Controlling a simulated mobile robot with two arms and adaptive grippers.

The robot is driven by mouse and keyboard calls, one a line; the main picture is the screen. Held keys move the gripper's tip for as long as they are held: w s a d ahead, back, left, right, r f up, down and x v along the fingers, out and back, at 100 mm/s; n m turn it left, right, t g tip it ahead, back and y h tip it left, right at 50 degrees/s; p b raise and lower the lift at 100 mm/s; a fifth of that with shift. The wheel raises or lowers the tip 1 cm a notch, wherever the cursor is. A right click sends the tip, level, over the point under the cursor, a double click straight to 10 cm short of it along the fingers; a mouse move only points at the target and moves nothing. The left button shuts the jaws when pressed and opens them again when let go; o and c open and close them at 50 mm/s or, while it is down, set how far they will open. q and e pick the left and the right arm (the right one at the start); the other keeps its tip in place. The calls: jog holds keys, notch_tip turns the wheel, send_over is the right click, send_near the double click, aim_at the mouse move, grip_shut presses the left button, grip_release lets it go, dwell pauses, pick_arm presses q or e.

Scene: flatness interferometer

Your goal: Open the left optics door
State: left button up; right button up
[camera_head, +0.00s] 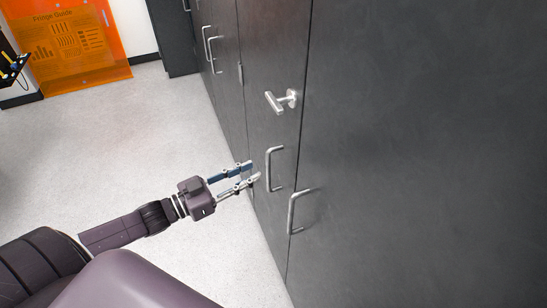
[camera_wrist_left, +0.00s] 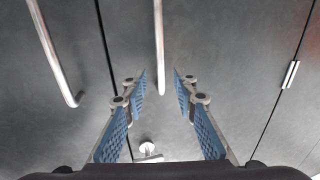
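The left optics door (camera_head: 262,55) is a dark grey cabinet panel and looks closed, flush with its neighbour. It carries a silver bar handle (camera_head: 270,168) and, above that, a T-shaped latch (camera_head: 282,100). My left gripper (camera_head: 254,170) is open, its fingers pointing at the door just left of the bar handle. In the left wrist view, the handle (camera_wrist_left: 158,45) lines up with the gap between the open fingertips (camera_wrist_left: 160,76); nothing is gripped. The latch (camera_wrist_left: 147,152) shows low between the fingers. My right gripper is in neither view.
The neighbouring right door (camera_head: 420,120) has a similar bar handle (camera_head: 294,210), close beside the left one. More cabinet handles (camera_head: 213,55) lie farther back. An orange Fringe Guide panel (camera_head: 75,50) stands at the back left. The pale floor (camera_head: 110,140) left of the cabinets is clear.

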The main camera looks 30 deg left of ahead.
pick_arm(q)
jog(key=x, duration=0.7)
jog(key=shift+p, duration=0.45)
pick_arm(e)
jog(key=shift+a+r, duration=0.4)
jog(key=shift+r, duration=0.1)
pick_arm(q)
jog(key=shift+c, duration=0.2)
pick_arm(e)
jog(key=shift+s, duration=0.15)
pick_arm(q)
jog(key=shift+a, duration=0.1)
grip_shut()
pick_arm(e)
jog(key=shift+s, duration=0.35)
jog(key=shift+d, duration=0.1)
